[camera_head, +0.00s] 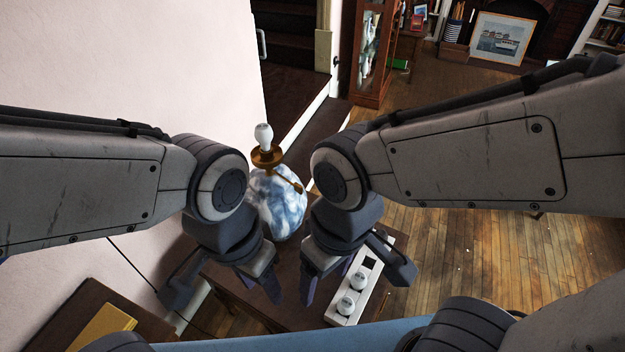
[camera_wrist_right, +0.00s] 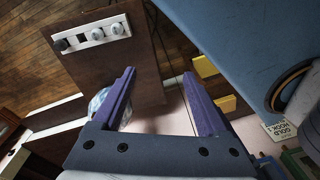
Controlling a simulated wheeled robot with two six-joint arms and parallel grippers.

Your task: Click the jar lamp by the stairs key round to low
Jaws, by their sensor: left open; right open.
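The jar lamp (camera_head: 281,208) has a blue-and-white marbled round body, a brass top (camera_head: 266,156) and a bare white bulb (camera_head: 264,136). A brass key (camera_head: 291,184) sticks out to the right below the bulb. The lamp stands on a dark wooden table (camera_head: 243,300). My left gripper (camera_head: 258,284) is open and empty, in front of the lamp and lower in the picture. My right gripper (camera_head: 325,280) is open and empty, to the lower right of the lamp. The right wrist view shows its spread purple fingers (camera_wrist_right: 160,74), with part of the jar (camera_wrist_right: 97,101) behind the left one.
A white strip (camera_head: 337,319) with white round pieces and a dark square lies on the table's right side. A yellow book (camera_head: 103,326) lies on a dark surface at lower left. The wall (camera_head: 130,60) is close on the left. A glass cabinet (camera_head: 372,50) stands behind, near the stairs.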

